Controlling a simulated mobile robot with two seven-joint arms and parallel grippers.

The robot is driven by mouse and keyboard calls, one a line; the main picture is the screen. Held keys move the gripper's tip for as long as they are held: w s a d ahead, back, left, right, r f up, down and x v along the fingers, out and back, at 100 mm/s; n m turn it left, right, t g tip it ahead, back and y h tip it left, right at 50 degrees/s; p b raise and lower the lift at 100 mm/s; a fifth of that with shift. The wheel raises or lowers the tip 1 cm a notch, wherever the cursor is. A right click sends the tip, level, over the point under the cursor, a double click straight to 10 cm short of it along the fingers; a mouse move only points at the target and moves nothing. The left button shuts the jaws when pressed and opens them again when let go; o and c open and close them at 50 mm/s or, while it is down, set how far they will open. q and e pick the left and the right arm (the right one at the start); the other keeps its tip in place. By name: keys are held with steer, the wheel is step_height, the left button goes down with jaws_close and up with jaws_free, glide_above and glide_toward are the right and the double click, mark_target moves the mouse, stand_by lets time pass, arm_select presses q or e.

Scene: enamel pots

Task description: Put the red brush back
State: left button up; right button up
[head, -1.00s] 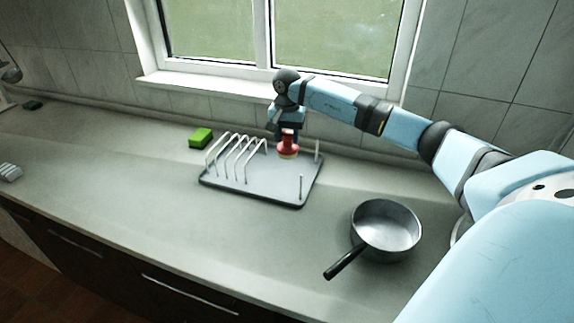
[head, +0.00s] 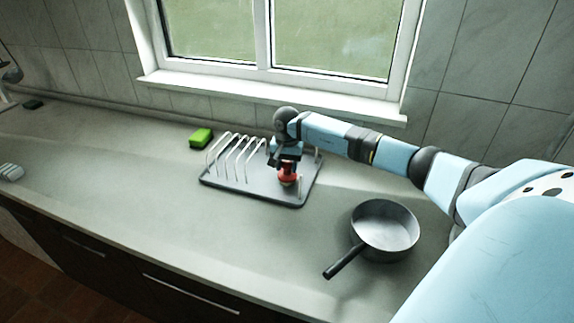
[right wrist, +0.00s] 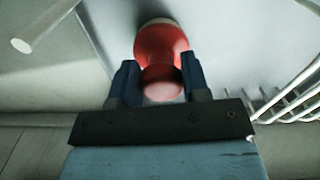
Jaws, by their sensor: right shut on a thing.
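The red brush (head: 288,179) is at the right part of the grey drying rack tray (head: 252,193). It looks upright, with its lower end at or just above the tray; I cannot tell if it touches. My right gripper (head: 287,164) comes down on it from above and is shut on its top knob. In the right wrist view the red brush (right wrist: 161,52) sits between the two fingers (right wrist: 160,84), with a pale base at its far end. My left gripper is not in view.
White wire slots (head: 236,150) stand on the tray's left half, and a short post (head: 300,186) stands at its right front. A green sponge (head: 201,137) lies behind left. A grey pan (head: 385,229) with a black handle stands at the right front. The counter's left is largely clear.

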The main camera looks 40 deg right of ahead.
steer(key=shift+f, duration=0.15)
steer(key=o, duration=0.9)
step_height(320, 180, up, 12)
steer(key=shift+r+b, duration=0.2)
steer(key=shift+b, duration=0.5)
